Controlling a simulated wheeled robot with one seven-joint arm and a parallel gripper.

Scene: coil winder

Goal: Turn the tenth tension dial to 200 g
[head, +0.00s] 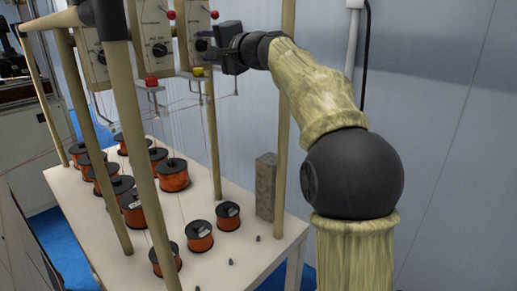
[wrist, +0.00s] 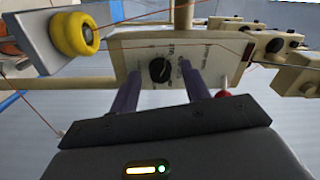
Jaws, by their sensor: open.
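The tension unit in front of my gripper has a pale panel (wrist: 205,48) with a black round dial (wrist: 159,70) and printed markings too small and turned to read. In the wrist view the dial lies between the two finger tips of my gripper (wrist: 160,74), which are apart. I cannot tell whether the fingers touch it. In the head view my gripper (head: 213,47) reaches from the right to the front of the right-hand panel (head: 197,18) and partly covers its dial. I cannot tell which number this dial has, nor its setting.
Another panel with a dial (head: 160,50) hangs to the left. A yellow roller (wrist: 75,34) and a red knob (wrist: 222,93) are close to my fingers. Thin wires run past. Wooden posts (head: 286,70) stand around. Copper spools (head: 172,175) and a grey block (head: 265,188) stand on the table below.

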